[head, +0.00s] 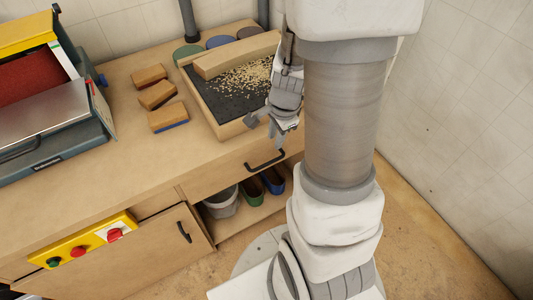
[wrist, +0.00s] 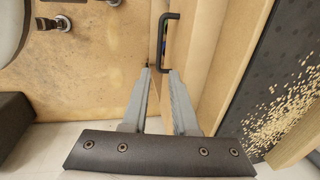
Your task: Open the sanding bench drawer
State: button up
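The sanding bench (head: 70,205) has a pale wooden drawer front (head: 222,178) under its top, and the drawer looks shut. A black bar handle (head: 265,162) is on that front. My gripper (head: 270,128) is above and close to the handle, near the bench's front edge. In the wrist view the handle (wrist: 163,42) lies just beyond the fingertips, slightly to the right of their middle. My gripper (wrist: 158,70) is open there, with nothing between its two grey fingers. I cannot tell whether either finger touches the handle.
A tray of wood shavings (head: 215,112) sits on the bench by the drawer. Sanding blocks (head: 157,95) and a sanding machine (head: 45,110) stand to the left. Bins (head: 222,202) sit on the shelf below. A cupboard door (head: 165,255) has a black handle. Floor shows at right.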

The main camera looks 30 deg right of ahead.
aim_at(269, 162)
jog(key=f+b, duration=0.2)
jog(key=f, duration=0.2)
jog(key=w+f+b, duration=0.1)
jog(key=f+b, duration=0.1)
jog(key=f, duration=0.2)
jog(key=w+f+b, duration=0.1)
jog(key=f+b, duration=0.1)
jog(key=f, duration=0.2)
jog(key=shift+w+f, duration=0.15)
jog(key=shift+f, duration=0.25)
grip_shut()
dwell(0.8)
